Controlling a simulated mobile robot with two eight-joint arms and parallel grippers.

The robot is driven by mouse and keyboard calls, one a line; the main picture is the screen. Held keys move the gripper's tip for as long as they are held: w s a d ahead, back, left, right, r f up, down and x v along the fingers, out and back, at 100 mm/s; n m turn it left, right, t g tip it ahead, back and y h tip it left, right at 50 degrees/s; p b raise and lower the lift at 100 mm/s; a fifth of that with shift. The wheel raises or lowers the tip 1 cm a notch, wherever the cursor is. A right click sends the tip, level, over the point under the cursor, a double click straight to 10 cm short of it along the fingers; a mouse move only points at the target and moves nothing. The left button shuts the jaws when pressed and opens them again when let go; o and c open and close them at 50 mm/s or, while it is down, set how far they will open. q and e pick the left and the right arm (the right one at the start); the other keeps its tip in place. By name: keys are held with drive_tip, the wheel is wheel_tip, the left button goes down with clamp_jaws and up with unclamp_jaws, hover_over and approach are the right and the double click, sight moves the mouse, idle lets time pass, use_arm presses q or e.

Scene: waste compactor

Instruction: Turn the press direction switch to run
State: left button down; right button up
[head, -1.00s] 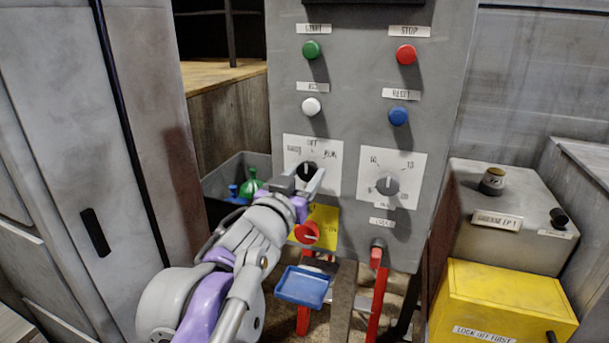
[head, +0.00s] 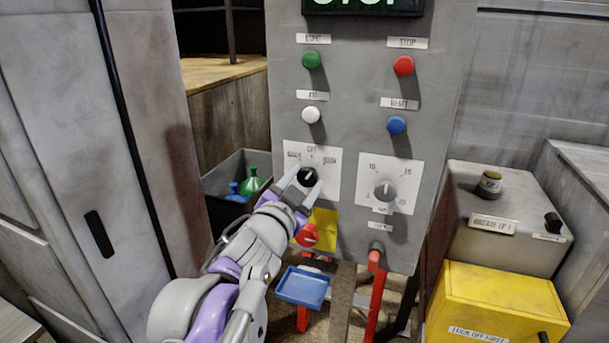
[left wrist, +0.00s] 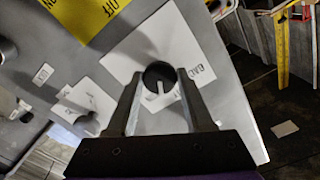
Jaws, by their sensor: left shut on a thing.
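The press direction switch is a black round knob (head: 307,176) on a white plate (head: 332,165) at the left of the grey control panel. The plate carries OFF at the top and what looks like RUN at the upper right. My left gripper (head: 304,187) is shut on the knob, one finger on each side. In the left wrist view the knob (left wrist: 158,73) sits between the fingertips (left wrist: 159,88) and shows a pale pointer mark. Which label the pointer faces is hard to tell. My right gripper is not in view.
Green (head: 311,61), red (head: 403,66), white (head: 310,115) and blue (head: 397,125) buttons sit above. A second grey dial (head: 385,191) is to the right. A red knob (head: 306,236) on yellow and a blue tray (head: 302,287) are below. A yellow box (head: 500,300) stands right.

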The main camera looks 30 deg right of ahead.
use_arm(q)
drive_tip(key=shift+m+p, duration=0.85)
drive_tip(key=shift+m, duration=1.05)
drive_tip(key=shift+c, duration=1.5)
unclamp_jaws()
drive_tip(key=b+v, duration=0.1)
drive_tip(key=v, duration=1)
